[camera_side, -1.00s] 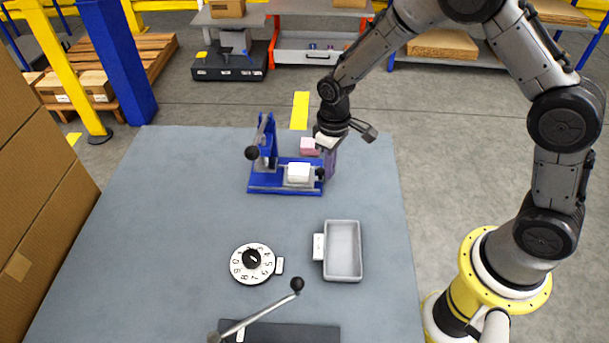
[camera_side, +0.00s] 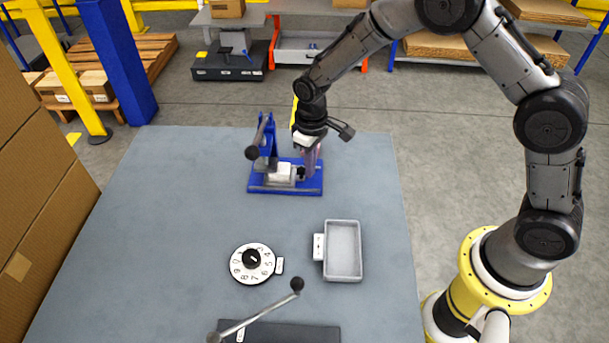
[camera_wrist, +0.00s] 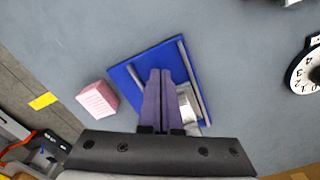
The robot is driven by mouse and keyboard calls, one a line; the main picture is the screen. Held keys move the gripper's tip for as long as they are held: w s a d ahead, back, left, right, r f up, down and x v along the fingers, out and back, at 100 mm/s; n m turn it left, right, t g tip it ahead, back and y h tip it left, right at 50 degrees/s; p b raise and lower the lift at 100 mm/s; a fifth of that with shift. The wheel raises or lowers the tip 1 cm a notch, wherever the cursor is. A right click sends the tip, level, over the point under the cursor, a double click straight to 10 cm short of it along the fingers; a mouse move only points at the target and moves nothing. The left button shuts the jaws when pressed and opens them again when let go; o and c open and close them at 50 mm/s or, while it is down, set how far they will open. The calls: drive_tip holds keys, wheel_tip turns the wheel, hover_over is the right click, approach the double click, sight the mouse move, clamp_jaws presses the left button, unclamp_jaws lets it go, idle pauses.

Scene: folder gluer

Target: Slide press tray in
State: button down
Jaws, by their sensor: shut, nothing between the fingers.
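The tray sits left of the base's right end, close to the press column. My gripper (camera_side: 307,176) is shut and empty, with purple fingers pointing down at the tray's knob end. I cannot tell whether they touch. In the wrist view the fingers (camera_wrist: 160,75) cover part of the blue base (camera_wrist: 135,72) and hide part of the tray (camera_wrist: 187,103).
A pink box (camera_wrist: 98,98) is beside the press in the wrist view, hidden in the side view. A numbered dial (camera_side: 252,263), a grey bin (camera_side: 343,250) and a lever device (camera_side: 280,331) are nearer the front. The mat's left side is clear.

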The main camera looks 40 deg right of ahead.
drive_tip(key=shift+w+a, duration=1.05)
drive_tip(key=shift+s+d, duration=0.25)
drive_tip(key=shift+r, duration=0.15)
drive_tip(key=shift+r, duration=3.4)
